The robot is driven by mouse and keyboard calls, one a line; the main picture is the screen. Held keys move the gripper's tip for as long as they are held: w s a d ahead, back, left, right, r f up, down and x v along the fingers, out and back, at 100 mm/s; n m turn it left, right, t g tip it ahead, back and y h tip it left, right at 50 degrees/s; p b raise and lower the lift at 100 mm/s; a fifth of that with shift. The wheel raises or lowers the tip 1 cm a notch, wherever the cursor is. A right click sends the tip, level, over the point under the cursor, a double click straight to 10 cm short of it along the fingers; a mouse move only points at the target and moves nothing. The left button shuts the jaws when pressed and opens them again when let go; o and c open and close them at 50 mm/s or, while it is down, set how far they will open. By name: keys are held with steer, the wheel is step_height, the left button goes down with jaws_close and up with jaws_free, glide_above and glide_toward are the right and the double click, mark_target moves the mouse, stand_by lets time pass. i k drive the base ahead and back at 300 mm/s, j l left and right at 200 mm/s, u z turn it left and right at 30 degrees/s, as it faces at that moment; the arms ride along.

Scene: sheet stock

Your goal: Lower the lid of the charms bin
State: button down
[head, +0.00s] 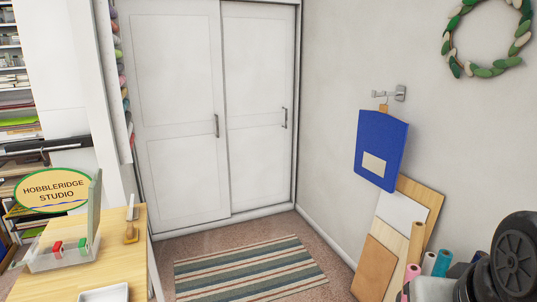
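A clear, shallow bin (48,262) sits on the wooden table at the lower left in the head view. Its pale green-grey lid (94,212) stands up, raised along the bin's right side. A red piece (57,249) and a green piece (82,246) show in the bin. I cannot read a label that names it as the charms bin. My gripper is not in view.
The light wood table (136,262) also bears a small upright wooden tool (131,225) and a white tray (104,294). An oval studio sign (51,190) is behind the bin. A striped rug (250,272) lies on the floor. Boards (374,268) lean at right.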

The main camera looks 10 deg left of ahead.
mark_target(95, 193)
steer(key=i+u, duration=0.45)
steer(key=i, duration=0.25)
steer(key=i+l+u, duration=0.15)
steer(key=i+u, duration=0.35)
steer(key=i, duration=0.15)
steer(key=i+l+u, duration=0.1)
steer(key=i+u, duration=0.25)
steer(key=i+l+u, duration=0.15)
steer(key=i+u, duration=0.2)
steer(key=i+l+u, duration=0.35)
steer(key=k+j, duration=0.05)
steer(key=j, duration=0.05)
